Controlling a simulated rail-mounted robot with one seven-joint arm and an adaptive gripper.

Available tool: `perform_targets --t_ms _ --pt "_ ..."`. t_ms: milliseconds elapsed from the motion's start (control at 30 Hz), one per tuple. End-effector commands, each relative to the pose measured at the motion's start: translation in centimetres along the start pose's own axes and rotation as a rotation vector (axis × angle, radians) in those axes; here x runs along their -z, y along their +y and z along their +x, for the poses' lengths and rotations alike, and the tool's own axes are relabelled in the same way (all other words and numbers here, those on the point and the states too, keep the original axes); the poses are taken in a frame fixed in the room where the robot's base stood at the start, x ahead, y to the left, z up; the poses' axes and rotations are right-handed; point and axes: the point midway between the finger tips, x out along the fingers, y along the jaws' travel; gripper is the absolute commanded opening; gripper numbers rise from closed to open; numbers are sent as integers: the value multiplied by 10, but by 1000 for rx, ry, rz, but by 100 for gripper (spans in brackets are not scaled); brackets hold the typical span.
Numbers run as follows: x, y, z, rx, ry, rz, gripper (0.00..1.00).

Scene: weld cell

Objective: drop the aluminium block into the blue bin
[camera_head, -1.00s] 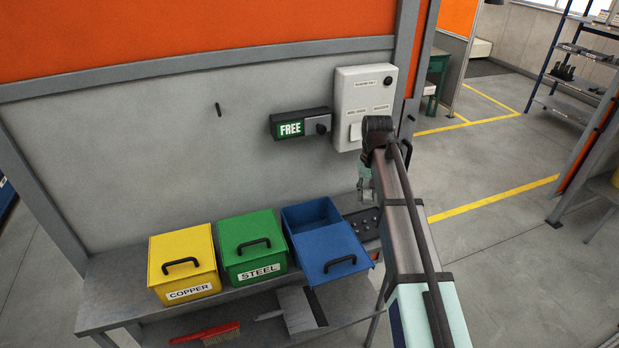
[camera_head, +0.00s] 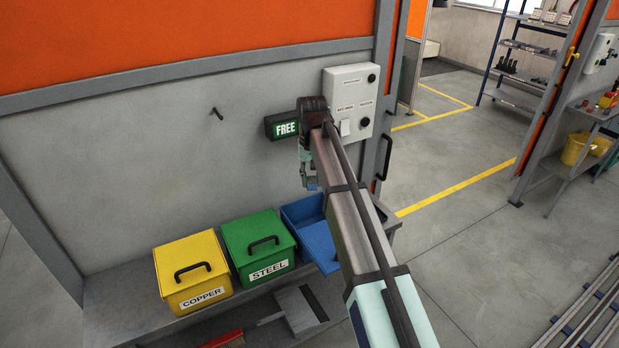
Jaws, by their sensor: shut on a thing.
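The blue bin (camera_head: 322,249) stands at the right end of the row of bins. Its rear part is open and its blue cover lies toward the front; my arm hides its right side. My gripper (camera_head: 311,182) hangs pointing down above the bin's open rear part, apart from it. It is shut on a small grey-blue piece at the fingertips, which I take for the aluminium block (camera_head: 312,186). The piece is small in the picture and its shape is hard to make out.
A closed green STEEL bin (camera_head: 258,246) and a closed yellow COPPER bin (camera_head: 192,272) stand to the left on the grey bench (camera_head: 118,285). A dustpan (camera_head: 297,310) and a red brush (camera_head: 224,340) lie below. A FREE sign (camera_head: 285,129) and white switch box (camera_head: 349,92) are on the wall behind.

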Motion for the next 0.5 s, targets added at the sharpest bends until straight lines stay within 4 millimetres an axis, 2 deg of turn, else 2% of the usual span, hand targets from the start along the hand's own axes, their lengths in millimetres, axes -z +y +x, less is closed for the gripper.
perform_targets --t_ms 500 --pt "-1 0 56 0 -1 0 0"
